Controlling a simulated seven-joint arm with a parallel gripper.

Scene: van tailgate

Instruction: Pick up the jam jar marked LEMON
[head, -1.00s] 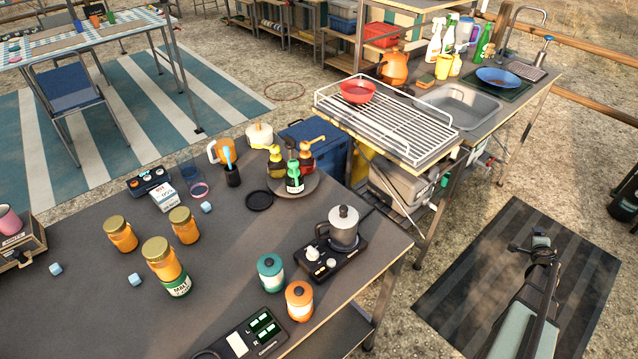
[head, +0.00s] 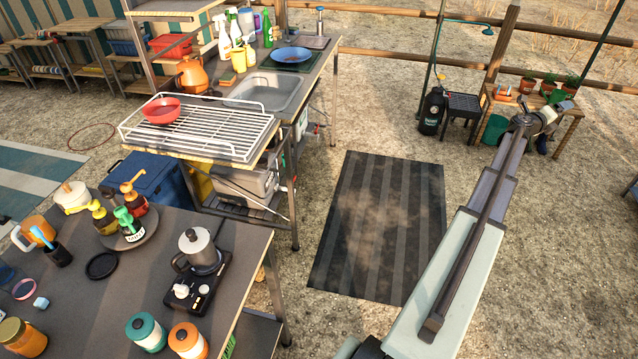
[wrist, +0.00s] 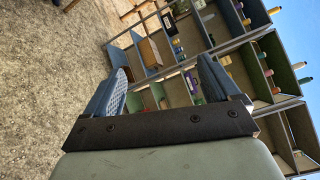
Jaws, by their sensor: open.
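One amber jam jar (head: 22,337) with a gold lid stands on the dark table at the lower left edge of the head view, partly cut off. No label on it can be read, so I cannot tell whether it is the LEMON one. My gripper (wrist: 160,78) shows in the wrist view with its two blue fingers spread apart and nothing between them. It faces out over the ground toward shelves, away from the table. In the head view my arm reaches up the right side, well clear of the jar.
A sink counter (head: 265,95) is behind. The striped mat (head: 380,220) is clear ground.

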